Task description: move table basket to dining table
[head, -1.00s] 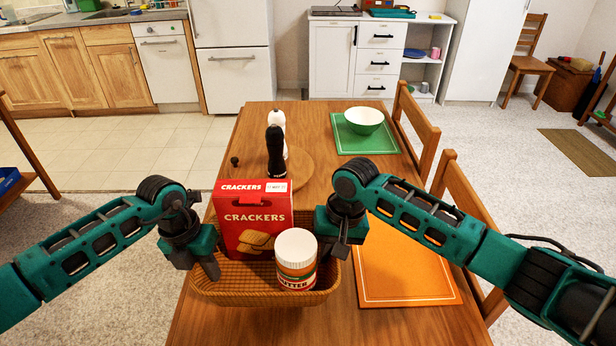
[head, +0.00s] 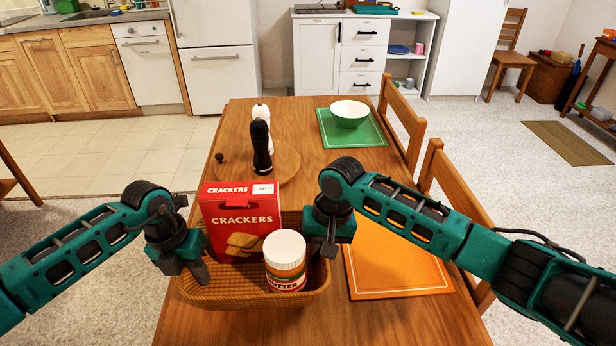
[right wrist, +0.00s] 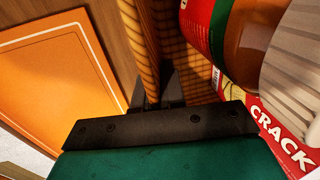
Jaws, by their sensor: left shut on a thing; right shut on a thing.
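The woven table basket (head: 225,296) is at the near end of the wooden dining table (head: 400,325); whether it touches the tabletop I cannot tell. It holds a red crackers box (head: 240,220) and a white-lidded butter jar (head: 286,262), both upright. My left gripper (head: 203,272) is shut on the basket's left rim. My right gripper (head: 322,252) is shut on the right rim. The right wrist view shows the basket rim (right wrist: 143,50) running between the right gripper's dark fingers (right wrist: 155,88). The fingertips are partly hidden behind the rim.
An orange placemat (head: 395,260) lies right of the basket. Chairs (head: 455,200) line the table's right side.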

